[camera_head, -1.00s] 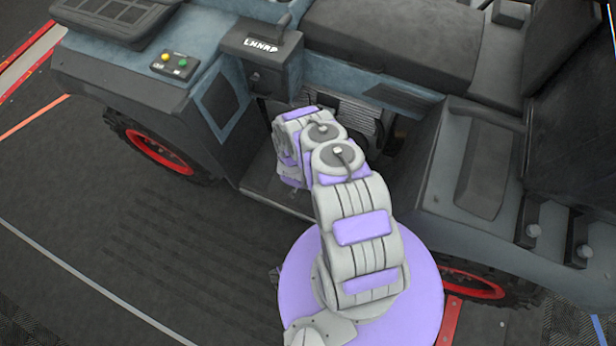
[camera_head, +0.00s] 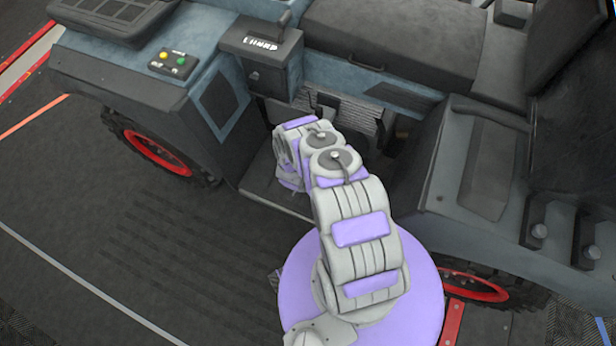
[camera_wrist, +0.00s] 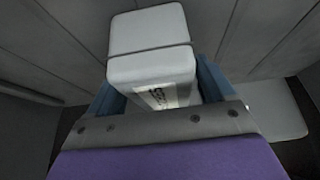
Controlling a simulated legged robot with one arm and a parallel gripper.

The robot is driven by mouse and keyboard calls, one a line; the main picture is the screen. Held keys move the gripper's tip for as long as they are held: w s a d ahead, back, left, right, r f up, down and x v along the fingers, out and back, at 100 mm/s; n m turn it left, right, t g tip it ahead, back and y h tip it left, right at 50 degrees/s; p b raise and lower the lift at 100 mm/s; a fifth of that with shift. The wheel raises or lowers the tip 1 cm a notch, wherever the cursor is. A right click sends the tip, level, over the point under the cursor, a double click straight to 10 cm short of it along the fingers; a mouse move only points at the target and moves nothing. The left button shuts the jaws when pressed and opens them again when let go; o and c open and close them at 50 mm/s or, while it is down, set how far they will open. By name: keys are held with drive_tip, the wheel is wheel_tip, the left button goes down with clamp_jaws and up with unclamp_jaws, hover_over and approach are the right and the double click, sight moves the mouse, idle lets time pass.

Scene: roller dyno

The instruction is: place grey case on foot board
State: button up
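The grey case (camera_wrist: 150,66), a pale box with a dark seam and dark lettering on its near face, fills the middle of the wrist view. My gripper (camera_wrist: 158,90) has its blue fingers against both sides of the case, shut on it. In the head view my arm reaches into the vehicle's open footwell; its own links hide the gripper and the case there. The foot board (camera_head: 260,184) appears as the grey floor of the footwell, partly covered by my arm. I cannot tell whether the case touches it.
A lever box (camera_head: 262,48) stands above the footwell, with a seat (camera_head: 395,40) behind. A button box (camera_head: 174,62) is on the left fender. A dark side panel (camera_head: 470,165) bounds the right. A pale flat plate (camera_wrist: 275,108) lies right of the case in the wrist view.

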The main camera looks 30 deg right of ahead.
drive_tip(key=shift+o, duration=0.6)
